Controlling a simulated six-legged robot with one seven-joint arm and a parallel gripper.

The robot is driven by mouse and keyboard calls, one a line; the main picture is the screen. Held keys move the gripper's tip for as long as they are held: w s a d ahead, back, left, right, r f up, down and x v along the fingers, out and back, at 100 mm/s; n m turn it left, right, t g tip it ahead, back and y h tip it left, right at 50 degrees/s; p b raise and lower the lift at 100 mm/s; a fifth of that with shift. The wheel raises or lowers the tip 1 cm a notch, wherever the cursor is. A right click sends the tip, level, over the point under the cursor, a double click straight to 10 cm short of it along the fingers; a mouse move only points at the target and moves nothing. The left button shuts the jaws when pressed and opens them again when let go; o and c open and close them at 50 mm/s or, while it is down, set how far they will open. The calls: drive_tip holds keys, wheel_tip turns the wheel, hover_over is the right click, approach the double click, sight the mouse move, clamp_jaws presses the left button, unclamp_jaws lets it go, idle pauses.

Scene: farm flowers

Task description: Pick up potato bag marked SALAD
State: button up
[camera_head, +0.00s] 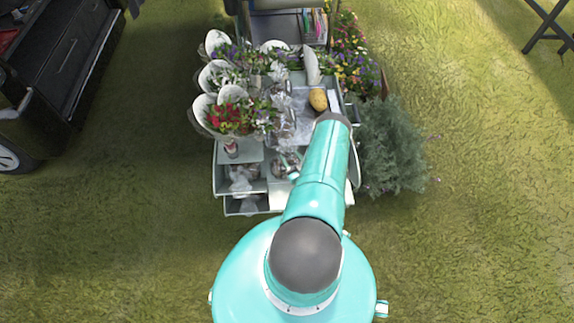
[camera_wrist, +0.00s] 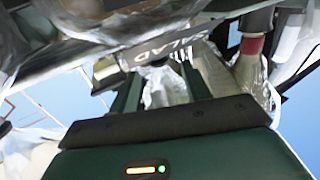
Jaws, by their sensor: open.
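In the head view, clear bags with dark contents (camera_head: 242,172) sit in the cart's front bins. Another bag (camera_head: 285,167) is beside my arm, which hides part of the cart.
The grey cart (camera_head: 218,180) carries wrapped flower bouquets (camera_head: 228,115) at its left. A yellow-brown rounded item (camera_head: 318,99) lies near my arm. A bushy plant (camera_head: 392,150) is at the right. Grass surrounds the cart.

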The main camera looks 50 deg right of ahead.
sight(285, 149)
drive_tip(key=x, duration=0.4)
drive_tip(key=shift+w+d+r, duration=0.1)
drive_tip(key=shift+w, duration=0.3)
drive_tip(key=shift+c, duration=0.2)
clamp_jaws()
idle(0.9)
